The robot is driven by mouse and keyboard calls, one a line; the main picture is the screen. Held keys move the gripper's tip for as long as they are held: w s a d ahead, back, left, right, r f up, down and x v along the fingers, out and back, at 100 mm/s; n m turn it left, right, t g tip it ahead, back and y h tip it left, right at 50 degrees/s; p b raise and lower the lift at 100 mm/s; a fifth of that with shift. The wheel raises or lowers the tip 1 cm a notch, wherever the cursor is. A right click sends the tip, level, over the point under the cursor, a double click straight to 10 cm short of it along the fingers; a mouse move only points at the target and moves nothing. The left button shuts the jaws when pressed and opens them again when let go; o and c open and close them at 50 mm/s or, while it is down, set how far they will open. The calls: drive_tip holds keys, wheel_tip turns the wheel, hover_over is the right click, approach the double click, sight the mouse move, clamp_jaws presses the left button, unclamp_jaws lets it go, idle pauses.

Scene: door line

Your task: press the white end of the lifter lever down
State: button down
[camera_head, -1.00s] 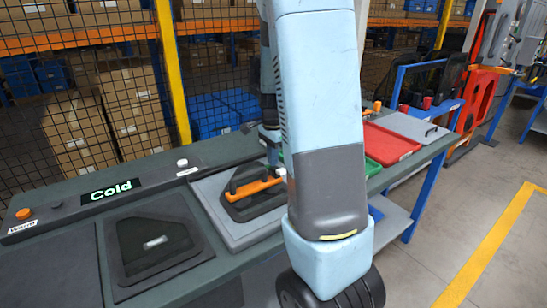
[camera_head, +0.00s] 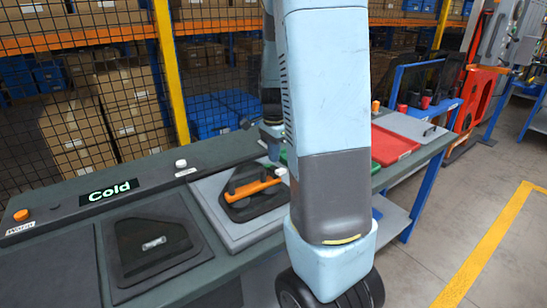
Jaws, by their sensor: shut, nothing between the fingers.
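The lifter lever (camera_head: 254,188) is an orange bar lying over a black door panel (camera_head: 246,207) on a grey plate. Its white end (camera_head: 281,172) points to the right and slightly up in the picture, close to my arm's edge. My gripper (camera_head: 273,158) hangs tip down just above and left of the white end in the picture. It looks shut and empty. My arm partly covers it, and I cannot tell whether it touches the lever.
A second black panel (camera_head: 135,235) lies at the left. A "Cold" display (camera_head: 109,191), an orange button (camera_head: 21,215) and a white knob (camera_head: 181,164) sit along the back strip. A red tray (camera_head: 390,145) lies at the right. Wire mesh stands behind.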

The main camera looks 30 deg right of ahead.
drive_tip(key=w+r, duration=0.3)
drive_tip(key=r, duration=0.9)
drive_tip(key=shift+w+r, duration=0.15)
drive_tip(key=shift+w, duration=0.1)
drive_tip(key=shift+a, duration=0.15)
